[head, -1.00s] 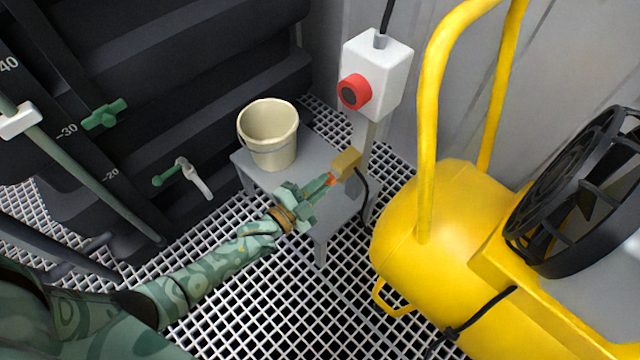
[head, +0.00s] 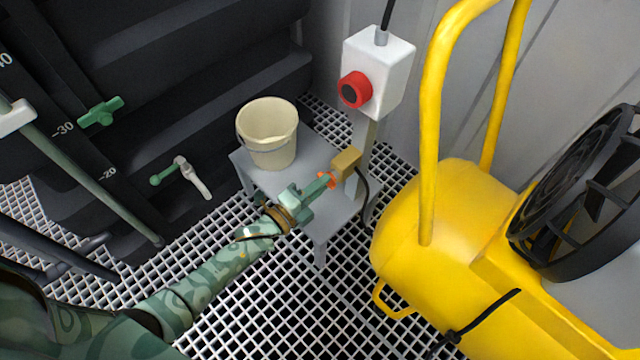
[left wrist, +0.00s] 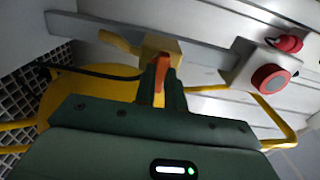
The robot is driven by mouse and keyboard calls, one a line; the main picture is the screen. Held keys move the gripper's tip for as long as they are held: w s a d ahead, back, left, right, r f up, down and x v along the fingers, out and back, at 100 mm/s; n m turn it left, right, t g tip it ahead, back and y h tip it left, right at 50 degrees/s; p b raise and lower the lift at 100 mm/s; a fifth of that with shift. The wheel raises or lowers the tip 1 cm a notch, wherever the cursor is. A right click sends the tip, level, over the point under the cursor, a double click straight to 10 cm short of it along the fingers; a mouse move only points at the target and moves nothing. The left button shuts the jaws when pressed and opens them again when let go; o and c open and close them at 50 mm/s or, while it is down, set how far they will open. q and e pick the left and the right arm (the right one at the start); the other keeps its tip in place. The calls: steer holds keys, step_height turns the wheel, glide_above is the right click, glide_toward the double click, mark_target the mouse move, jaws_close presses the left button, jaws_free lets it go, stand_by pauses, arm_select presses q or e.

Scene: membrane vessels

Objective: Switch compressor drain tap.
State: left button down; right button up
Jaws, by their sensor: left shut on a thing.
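In the left wrist view the lever (left wrist: 161,70) stands between my two green fingers, in front of the brass body (left wrist: 162,46). Part of the lever is hidden by the fingers. The yellow compressor (head: 410,225) stands to the right of the tap. My right gripper is not in view.
A cream bucket (head: 268,132) stands on the grey table (head: 300,205). A white switch box with a red button (head: 355,90) is on a post behind the tap. A black cable (head: 365,190) hangs beside it.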

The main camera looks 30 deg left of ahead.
arm_select(q)
steer(key=shift+s+f, duration=0.1)
steer(key=shift+f, duration=0.05)
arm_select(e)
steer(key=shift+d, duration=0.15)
arm_select(q)
steer(key=c, duration=1.5)
jaws_free()
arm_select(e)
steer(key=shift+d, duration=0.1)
arm_select(q)
steer(key=shift+o, duration=0.2)
